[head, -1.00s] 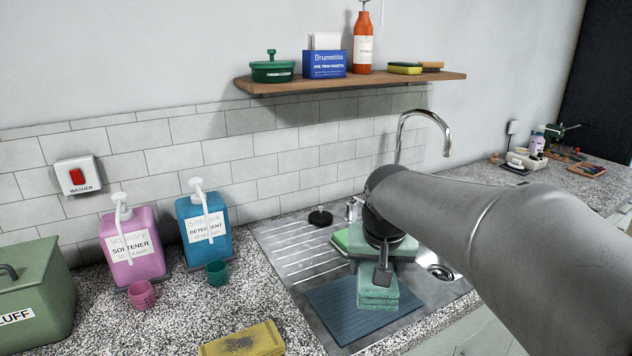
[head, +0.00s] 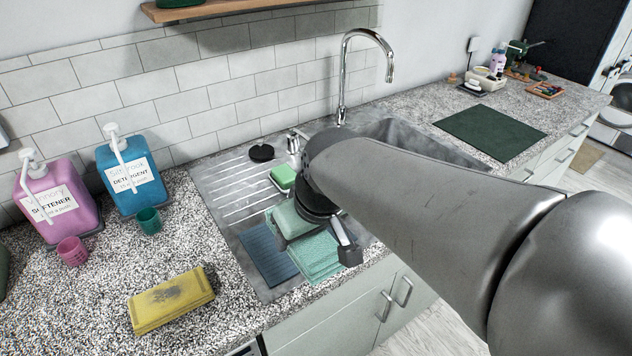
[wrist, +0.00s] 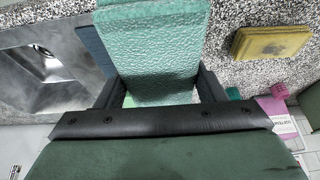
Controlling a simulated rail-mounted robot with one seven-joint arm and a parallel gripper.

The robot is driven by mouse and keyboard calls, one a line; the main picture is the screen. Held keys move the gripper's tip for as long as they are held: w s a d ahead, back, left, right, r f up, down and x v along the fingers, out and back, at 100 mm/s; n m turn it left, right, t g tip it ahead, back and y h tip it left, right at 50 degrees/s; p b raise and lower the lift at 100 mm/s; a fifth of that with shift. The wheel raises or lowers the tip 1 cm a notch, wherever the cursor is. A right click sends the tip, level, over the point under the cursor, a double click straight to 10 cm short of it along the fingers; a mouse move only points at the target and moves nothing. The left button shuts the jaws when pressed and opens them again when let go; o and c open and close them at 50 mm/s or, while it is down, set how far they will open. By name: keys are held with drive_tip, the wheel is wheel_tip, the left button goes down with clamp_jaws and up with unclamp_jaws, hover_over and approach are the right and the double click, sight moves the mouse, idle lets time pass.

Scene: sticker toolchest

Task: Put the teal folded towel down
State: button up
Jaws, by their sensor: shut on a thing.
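The teal folded towel (head: 318,258) is gripped in my gripper (head: 316,246) over the front of the sink's draining area. Its folded end hangs out toward the counter's front edge, beside the blue-grey ribbed mat (head: 262,252). In the wrist view the towel (wrist: 155,45) lies between the two dark fingers of my gripper (wrist: 160,88), one on each side of it. My wrist and forearm hide part of the towel in the head view. I cannot tell whether its underside touches anything.
A yellow cloth (head: 172,302) lies on the speckled counter, with teal (head: 149,220) and pink (head: 73,251) cups behind. A green sponge (head: 284,176) is by the tap (head: 344,80). The dark green mat (head: 490,132) right of the sink is bare.

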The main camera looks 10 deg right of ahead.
drive_tip(key=shift+w+f, duration=0.2)
drive_tip(key=shift+f, duration=0.05)
drive_tip(key=w+f, duration=0.1)
drive_tip(key=w, duration=0.1)
drive_tip(key=w+f+p, duration=0.1)
drive_tip(key=w, duration=0.2)
drive_tip(key=w+f, duration=0.1)
drive_tip(key=w, duration=0.1)
drive_tip(key=shift+w+a+f+p, duration=0.25)
drive_tip(key=shift+w+a+p, duration=0.05)
drive_tip(key=shift+a, duration=0.1)
drive_tip(key=w+f, duration=0.4)
drive_tip(key=f, duration=0.1)
drive_tip(key=shift+w+a+f, duration=0.15)
drive_tip(key=shift+w+f, duration=0.1)
drive_tip(key=shift+w, duration=0.15)
drive_tip(key=shift+w+f+p, duration=0.15)
drive_tip(key=shift+f, duration=0.8)
drive_tip(key=shift+w+f+p, duration=0.1)
drive_tip(key=shift+f+p, duration=0.05)
drive_tip(key=shift+f, duration=0.75)
drive_tip(key=shift+f, duration=0.15)
drive_tip(key=o, duration=1.1)
